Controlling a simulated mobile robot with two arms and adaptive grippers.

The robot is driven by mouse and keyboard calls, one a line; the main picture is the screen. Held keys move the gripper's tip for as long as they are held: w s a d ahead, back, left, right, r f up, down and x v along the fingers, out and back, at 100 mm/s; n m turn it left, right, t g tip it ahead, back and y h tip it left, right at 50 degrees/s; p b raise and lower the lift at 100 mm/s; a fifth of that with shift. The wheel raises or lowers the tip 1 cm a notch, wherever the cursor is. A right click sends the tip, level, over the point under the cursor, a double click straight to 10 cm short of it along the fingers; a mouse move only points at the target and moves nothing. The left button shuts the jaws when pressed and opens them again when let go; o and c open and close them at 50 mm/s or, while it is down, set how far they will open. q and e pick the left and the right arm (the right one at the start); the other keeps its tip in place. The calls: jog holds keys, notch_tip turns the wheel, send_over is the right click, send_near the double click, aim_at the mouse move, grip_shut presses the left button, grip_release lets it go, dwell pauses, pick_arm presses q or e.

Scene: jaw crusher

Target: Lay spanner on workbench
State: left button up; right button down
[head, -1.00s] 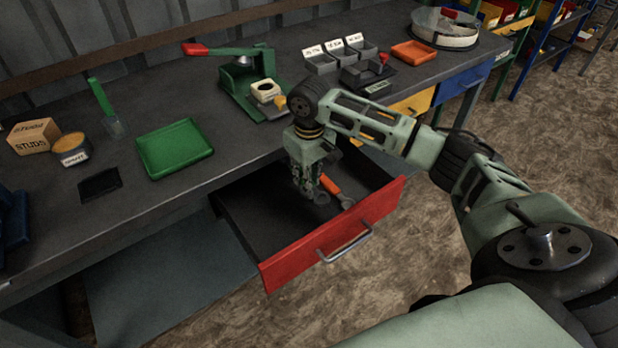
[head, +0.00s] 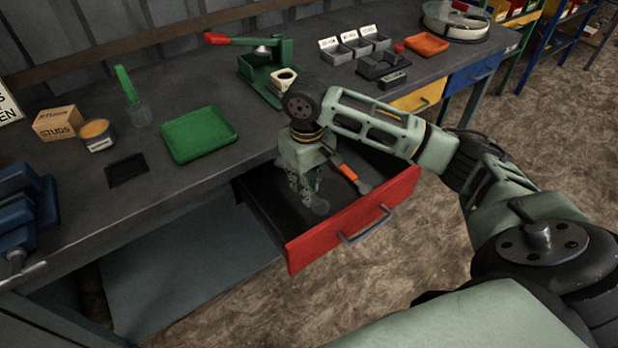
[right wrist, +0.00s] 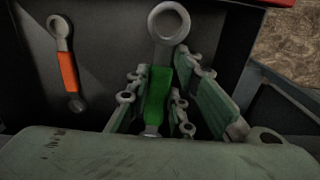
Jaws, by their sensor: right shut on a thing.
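My right gripper (head: 306,192) is shut on a spanner with a green handle (right wrist: 156,95). The spanner's grey ring end (right wrist: 168,22) points away from the wrist; this end also shows beside the fingers in the head view. The gripper hangs over the open drawer (head: 385,205) with its red front. A second spanner, with an orange handle (head: 347,172), lies in the drawer; it also shows at the left of the right wrist view (right wrist: 68,70). The dark workbench (head: 75,205) stands behind and above the drawer. My left gripper is out of view.
A blue vise-like object (head: 25,205) is at left. Bare bench top lies around the tray.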

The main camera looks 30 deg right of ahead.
jog(key=s+a+r, duration=0.8)
jog(key=s+a, duration=0.2)
jog(key=s, duration=0.1)
jog(key=shift+r, duration=0.3)
jog(key=shift+d, duration=0.2)
